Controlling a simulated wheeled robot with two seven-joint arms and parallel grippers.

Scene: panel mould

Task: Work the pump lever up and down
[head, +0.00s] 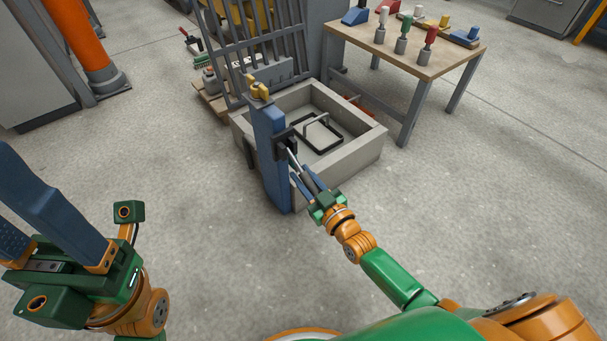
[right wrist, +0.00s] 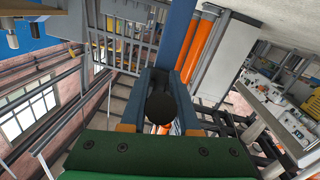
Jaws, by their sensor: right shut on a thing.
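The pump is a blue post (head: 270,160) with a dark bracket on its side and yellow fittings on top, standing at the near-left corner of a grey basin. A thin lever (head: 292,158) slopes from the bracket down toward my right gripper (head: 303,184). My right gripper is shut on the lever; in the right wrist view, a dark round end (right wrist: 161,103) sits between its blue fingers. The fingers hide part of the lever. My left gripper (head: 34,228) is at the lower left, away from the pump, its fingers apart and empty; their tips are partly cut off.
The grey square basin (head: 352,160) holds a black-framed plate. A wooden-topped table (head: 410,62) with several coloured handled objects stands at back right. A grey railing (head: 255,55) is behind the post. An orange pipe (head: 75,40) stands at left. The floor in front is clear.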

